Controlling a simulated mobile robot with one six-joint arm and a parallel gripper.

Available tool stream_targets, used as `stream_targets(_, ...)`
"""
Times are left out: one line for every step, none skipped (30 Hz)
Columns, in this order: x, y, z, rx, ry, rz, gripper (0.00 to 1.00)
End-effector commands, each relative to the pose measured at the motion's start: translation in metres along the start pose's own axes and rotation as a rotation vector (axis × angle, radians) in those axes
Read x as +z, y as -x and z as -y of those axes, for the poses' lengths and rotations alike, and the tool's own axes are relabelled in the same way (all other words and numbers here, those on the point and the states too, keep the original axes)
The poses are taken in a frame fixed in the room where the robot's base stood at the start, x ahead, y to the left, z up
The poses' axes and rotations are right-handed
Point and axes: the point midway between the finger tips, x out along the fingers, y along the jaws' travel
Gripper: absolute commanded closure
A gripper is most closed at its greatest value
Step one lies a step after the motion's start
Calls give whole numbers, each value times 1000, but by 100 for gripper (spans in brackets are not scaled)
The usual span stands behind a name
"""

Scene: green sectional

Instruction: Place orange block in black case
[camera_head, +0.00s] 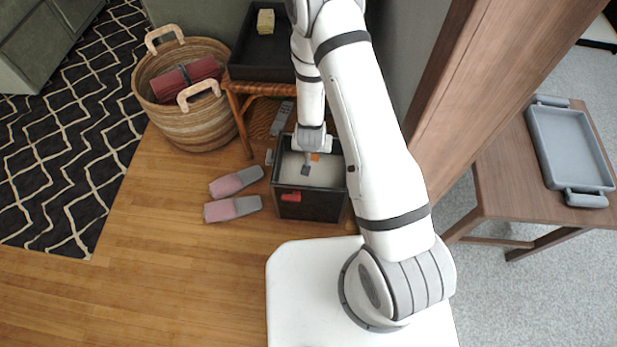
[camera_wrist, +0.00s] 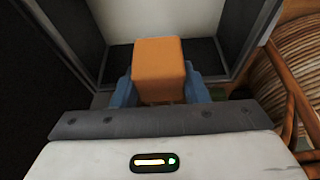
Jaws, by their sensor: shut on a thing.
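The black case (camera_head: 278,210) is an open-topped box with a light inner floor and stands on the wood floor below my arm. Its dark walls and pale inside (camera_wrist: 160,20) also show in the wrist view. My gripper (camera_head: 306,168) points down over the case opening. In the wrist view my gripper (camera_wrist: 160,92) is shut on the orange block (camera_wrist: 160,65), with a blue finger on each side. In the head view only a small orange patch of the block (camera_head: 314,157) shows beside the fingers. Whether the block touches the case floor cannot be told.
A wicker basket (camera_head: 190,130) with a dark red roll stands at the left. A small wooden table bearing a black tray (camera_head: 262,62) stands behind the case. Slippers (camera_head: 233,208) lie left of the case. A grey tray (camera_head: 572,150) sits on a side table at right.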

Motion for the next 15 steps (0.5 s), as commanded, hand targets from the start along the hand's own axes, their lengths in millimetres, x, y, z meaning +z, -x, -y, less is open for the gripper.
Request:
stream_targets(4,-8,0,1,1,1,82)
stream_targets(6,-12,0,1,1,2,82)
stream_targets(8,-18,0,2,1,3,82)
stream_targets(11,-23,0,2,0,3,82)
stream_targets(13,-28,0,2,-1,3,82)
stream_targets(16,-36,0,2,0,4,82)
stream_targets(18,-42,0,1,1,3,82)
stream_targets(20,-47,0,1,1,3,82)
stream_targets(23,-52,-1,2,0,3,82)
stream_targets(24,-55,-1,1,-1,2,82)
stream_targets(24,-57,0,1,-1,2,82)
stream_targets(25,-60,0,1,-1,1,82)
stream_targets(26,-62,0,1,-1,2,82)
stream_targets(27,-65,-1,1,-1,2,82)
stream_targets(29,-69,-1,1,-1,2,82)
